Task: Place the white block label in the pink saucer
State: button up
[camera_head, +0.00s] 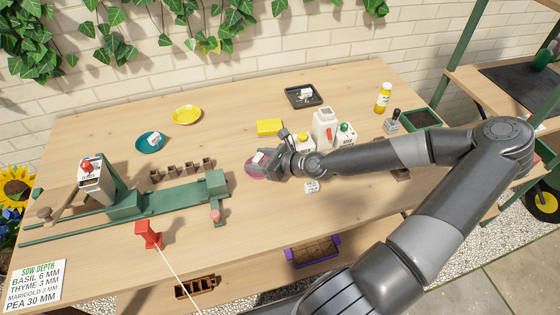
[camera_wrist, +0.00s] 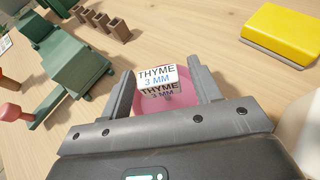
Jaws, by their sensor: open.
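The pink saucer (camera_head: 250,171) is on the table left of my gripper (camera_head: 266,158), partly hidden by it. In the wrist view the saucer (camera_wrist: 180,100) shows between and below the fingers. A white block label (camera_wrist: 157,76) reading "THYME 3 MM" sits over the saucer, between my two fingers (camera_wrist: 160,78). The block also shows in the head view (camera_head: 258,157). It appears to rest in the saucer, though contact underneath is hidden. My fingers are apart, with a gap visible on either side of the block.
Another white block (camera_head: 311,187) lies on the table right of my gripper. A teal saucer (camera_head: 140,148) and black tray (camera_head: 291,102) each hold a white block. A yellow saucer (camera_head: 187,115), yellow box (camera_head: 269,127), white bottles (camera_head: 324,128) and green rig (camera_head: 170,198) stand around.

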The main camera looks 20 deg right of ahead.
jog(key=shift+v, duration=5)
